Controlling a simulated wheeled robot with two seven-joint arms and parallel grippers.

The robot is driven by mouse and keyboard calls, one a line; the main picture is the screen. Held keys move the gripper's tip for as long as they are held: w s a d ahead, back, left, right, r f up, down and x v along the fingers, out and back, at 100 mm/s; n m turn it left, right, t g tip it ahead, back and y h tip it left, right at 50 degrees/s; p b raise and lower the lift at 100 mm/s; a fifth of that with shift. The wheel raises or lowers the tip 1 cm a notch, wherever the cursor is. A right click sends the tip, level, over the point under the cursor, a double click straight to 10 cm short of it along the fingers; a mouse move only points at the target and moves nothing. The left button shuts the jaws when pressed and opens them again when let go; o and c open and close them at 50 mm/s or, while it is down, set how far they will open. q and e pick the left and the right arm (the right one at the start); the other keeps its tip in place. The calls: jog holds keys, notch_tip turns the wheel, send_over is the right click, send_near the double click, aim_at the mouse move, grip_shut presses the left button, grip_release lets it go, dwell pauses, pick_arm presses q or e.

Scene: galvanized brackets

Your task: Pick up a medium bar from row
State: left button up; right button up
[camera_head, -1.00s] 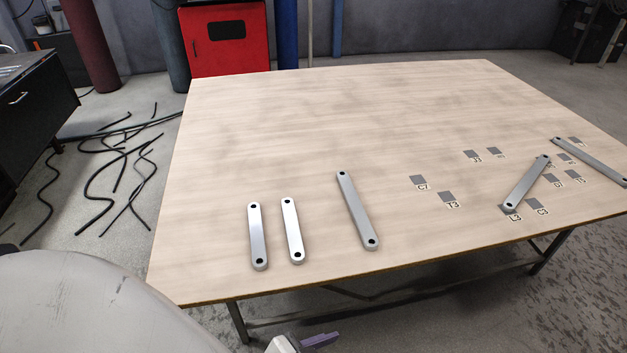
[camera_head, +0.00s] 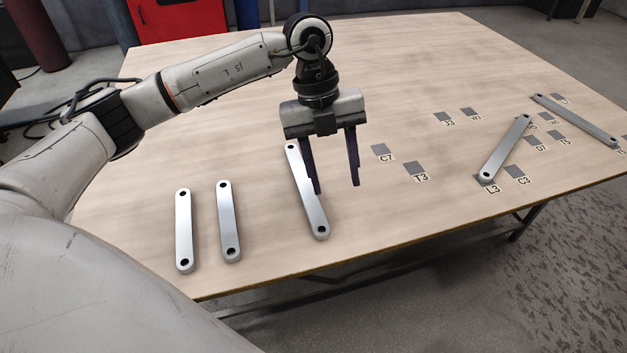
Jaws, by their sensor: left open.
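Three grey metal bars with a hole at each end lie apart in a row on the wooden table. The leftmost bar (camera_head: 184,230) and the middle bar (camera_head: 228,221) look shorter. The third bar (camera_head: 310,205) is longer and slightly tilted. My left gripper (camera_head: 337,188) is open and empty, pointing down above the third bar. One finger hides part of that bar; the other finger is to its right. I cannot tell the height of the fingertips above the table. My right gripper is out of view.
On the right of the table (camera_head: 400,240), one bar (camera_head: 507,147) lies diagonally near marker L3, and another bar (camera_head: 576,119) lies near the right edge. Several small dark square markers, such as C7 (camera_head: 381,151) and T3 (camera_head: 414,168), dot the table. The front middle is clear.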

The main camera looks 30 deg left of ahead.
aim_at(304, 183)
pick_arm(q)
jog(key=w+a+r+n+y, duration=0.2)
jog(key=a+r+y, duration=0.1)
jog(key=a, duration=0.5)
jog(key=shift+t, duration=0.3)
notch_tip(304, 183, down, 10)
jog(key=shift+w+a+f+b, duration=0.1)
jog(key=shift+w+f+b, duration=0.05)
jog(key=shift+b, duration=0.6)
grip_shut()
